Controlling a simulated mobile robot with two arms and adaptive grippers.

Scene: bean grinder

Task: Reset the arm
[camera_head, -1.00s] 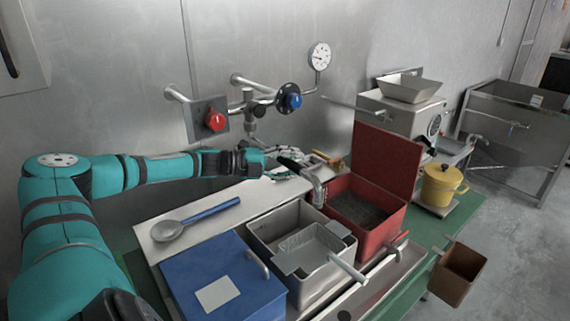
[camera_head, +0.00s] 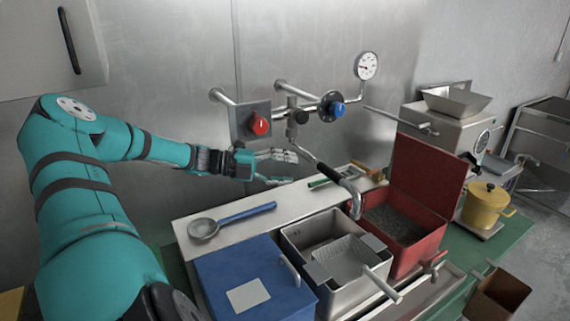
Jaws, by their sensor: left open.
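My left arm (camera_head: 75,210) comes in from the left, bends at the elbow and reaches right along the metal wall. My left gripper (camera_head: 284,168) is open and empty. Its two fingers are spread one above the other, over the back of the white ledge, below the red knob (camera_head: 259,125) and left of the curved faucet spout (camera_head: 341,184). It looks apart from the spout. My right gripper is not in view.
A ladle (camera_head: 235,217), a blue lidded box (camera_head: 220,275), a metal sink with a strainer (camera_head: 347,262) and an open red box of dark grounds (camera_head: 400,222) fill the counter. A yellow pot (camera_head: 484,207) and a grinder (camera_head: 450,125) stand right.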

